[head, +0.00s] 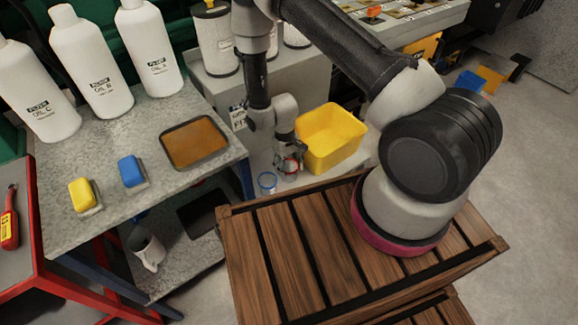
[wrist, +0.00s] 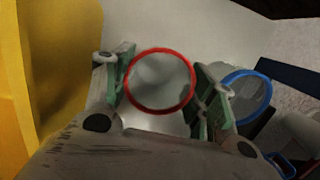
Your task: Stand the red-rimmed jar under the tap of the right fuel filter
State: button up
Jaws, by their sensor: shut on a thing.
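The red-rimmed jar (wrist: 160,108) is clear and sits between the two fingers of my gripper (wrist: 163,92) in the wrist view, its round red rim facing the camera. In the head view the red-rimmed jar (head: 291,165) shows small beside the yellow bin, at my gripper (head: 288,161), which is shut on it. I cannot tell whether the jar's base touches the pale surface below. The right fuel filter and its tap cannot be made out clearly; white canisters (head: 214,42) stand behind my arm, partly hidden by it.
A yellow bin (head: 347,157) stands close to the right of the jar. A blue-rimmed jar (head: 267,182) stands just to its left and also shows in the wrist view (wrist: 248,95). A metal bench with oil bottles (head: 91,62) and a brown tray (head: 195,143) is at left.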

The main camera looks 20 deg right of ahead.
jog(key=shift+f, duration=0.1)
jog(key=o, duration=1)
